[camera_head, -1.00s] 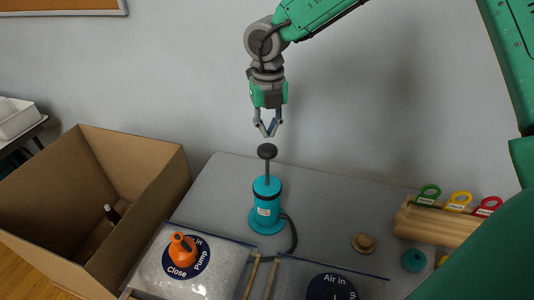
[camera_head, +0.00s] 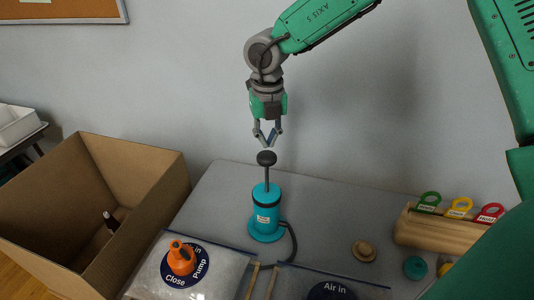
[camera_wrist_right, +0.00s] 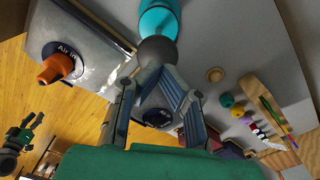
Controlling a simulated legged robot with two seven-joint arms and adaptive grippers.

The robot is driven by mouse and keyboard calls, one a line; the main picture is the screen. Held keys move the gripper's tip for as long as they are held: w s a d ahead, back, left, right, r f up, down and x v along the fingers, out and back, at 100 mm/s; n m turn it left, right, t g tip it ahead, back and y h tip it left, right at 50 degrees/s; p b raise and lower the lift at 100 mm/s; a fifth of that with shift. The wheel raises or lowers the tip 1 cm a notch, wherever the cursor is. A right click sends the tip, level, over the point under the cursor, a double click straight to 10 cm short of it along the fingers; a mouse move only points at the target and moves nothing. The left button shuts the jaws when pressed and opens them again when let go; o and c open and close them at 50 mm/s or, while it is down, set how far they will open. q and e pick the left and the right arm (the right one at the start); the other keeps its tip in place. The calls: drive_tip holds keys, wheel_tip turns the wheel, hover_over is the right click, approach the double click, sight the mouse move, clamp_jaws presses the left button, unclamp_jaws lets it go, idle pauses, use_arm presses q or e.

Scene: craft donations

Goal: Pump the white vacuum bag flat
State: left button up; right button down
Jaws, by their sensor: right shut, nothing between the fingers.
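The teal hand pump (camera_head: 266,215) stands upright on the table, its rod up and topped by a dark round knob (camera_head: 266,158). My right gripper (camera_head: 266,143) points down just above the knob, shut and empty; I see a small gap between them. In the right wrist view the knob (camera_wrist_right: 157,50) shows just beyond the fingertips. The white vacuum bag (camera_head: 215,278) lies at front left and looks puffy. An orange nozzle (camera_head: 181,258) sits on its dark dial, marked Close and Pump. A black hose leaves the pump; its far end is hidden.
A second bag (camera_head: 365,288) with an "Air in" dial lies at front right. An open cardboard box (camera_head: 150,170) stands at the left. A wooden rack (camera_head: 440,231) with coloured rings, a tan disc (camera_head: 363,251) and a teal piece (camera_head: 415,267) lie at the right. The table behind the pump is clear.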

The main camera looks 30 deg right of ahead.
sight(267, 154)
drive_tip(key=shift+a, duration=0.2)
idle(0.3)
drive_tip(key=shift+f, duration=0.35)
drive_tip(key=shift+d+f+b, duration=0.15)
drive_tip(key=shift+f+b, duration=0.65)
drive_tip(key=shift+f, duration=0.85)
drive_tip(key=shift+s+f+b, duration=0.1)
drive_tip(key=shift+f+b, duration=1.45)
drive_tip(key=shift+f, duration=2.5)
wheel_tip(267, 154, up, 10)
drive_tip(key=p, duration=0.9)
drive_tip(key=shift+r, duration=0.2)
drive_tip(key=shift+r+p, duration=0.9)
drive_tip(key=shift+r, duration=0.05)
drive_tip(key=shift+f, duration=0.2)
